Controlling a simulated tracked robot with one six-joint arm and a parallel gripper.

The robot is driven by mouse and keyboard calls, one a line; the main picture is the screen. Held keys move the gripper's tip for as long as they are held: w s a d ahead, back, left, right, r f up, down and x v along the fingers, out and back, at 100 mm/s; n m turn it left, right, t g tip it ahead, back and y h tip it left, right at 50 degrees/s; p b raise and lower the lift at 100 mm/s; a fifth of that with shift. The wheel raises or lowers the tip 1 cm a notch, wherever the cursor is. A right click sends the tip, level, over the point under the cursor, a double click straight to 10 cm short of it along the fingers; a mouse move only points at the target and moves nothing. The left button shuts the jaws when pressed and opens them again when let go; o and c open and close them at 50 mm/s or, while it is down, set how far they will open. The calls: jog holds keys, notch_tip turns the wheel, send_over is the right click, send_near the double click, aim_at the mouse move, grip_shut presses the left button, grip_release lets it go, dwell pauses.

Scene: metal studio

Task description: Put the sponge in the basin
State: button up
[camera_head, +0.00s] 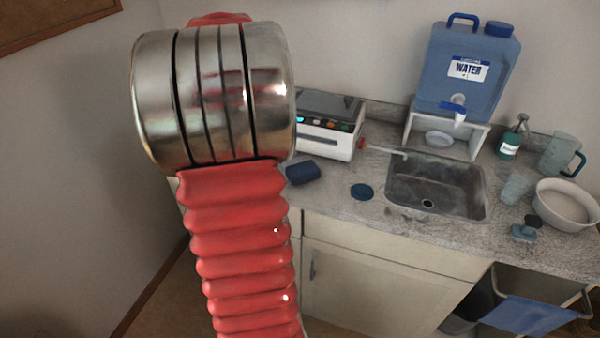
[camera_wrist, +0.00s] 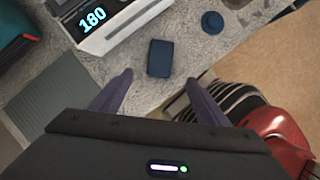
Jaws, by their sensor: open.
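A dark blue rectangular block (camera_head: 302,172), which looks like the sponge, lies on the grey counter left of the sink. It also shows in the wrist view (camera_wrist: 160,58), just ahead of the fingertips and between their lines. My gripper (camera_wrist: 160,78) is open and empty, with its two purple fingers apart. The gripper is hidden in the head view behind my red arm. A white round basin (camera_head: 565,207) stands at the counter's right end. A metal sink (camera_head: 436,188) is set into the middle of the counter.
A white appliance (camera_head: 329,125) stands behind the block; its display shows 180 in the wrist view (camera_wrist: 92,17). A round dark blue disc (camera_head: 362,191) lies between block and sink. A blue water container (camera_head: 468,65), soap bottle (camera_head: 510,143) and pitcher (camera_head: 560,155) stand at the back right.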

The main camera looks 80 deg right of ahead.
send_over(301, 168)
jog(key=w+a, duration=0.2)
jog(key=shift+d+f, duration=0.2)
jog(key=shift+f, duration=3.75)
jog(key=shift+s+f, duration=0.1)
jog(key=shift+x, duration=2.55)
jog(key=shift+c, duration=0.5)
jog(key=c, duration=1.1)
